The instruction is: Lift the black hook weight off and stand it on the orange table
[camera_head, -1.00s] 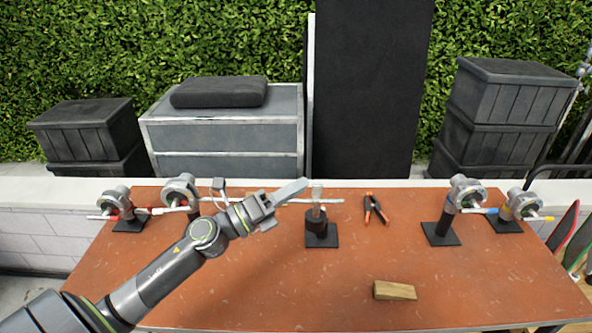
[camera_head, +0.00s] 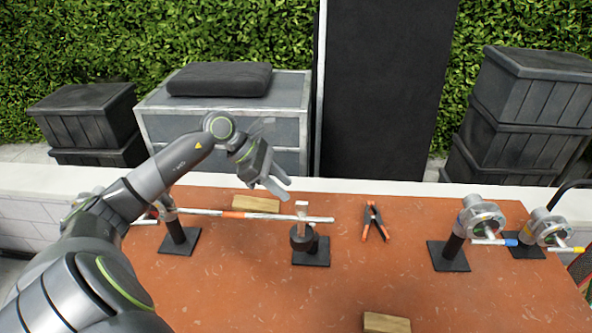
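The black hook weight (camera_head: 302,239) is a short dark cylinder with a pale hook at its top, where it meets a long striped rod (camera_head: 262,215). It is upright above or beside a square black base plate; I cannot tell whether it touches the plate. My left gripper (camera_head: 279,188) is empty, just above the rod, up and left of the weight. Its two pale fingers show apart. The orange table (camera_head: 240,290) lies below. My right gripper is not in view.
Clamp stands hold metal heads at the left (camera_head: 180,240) and right (camera_head: 448,254). Red-handled pliers (camera_head: 375,225) lie right of the weight. Wooden blocks lie behind the rod (camera_head: 256,204) and at the front (camera_head: 387,323).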

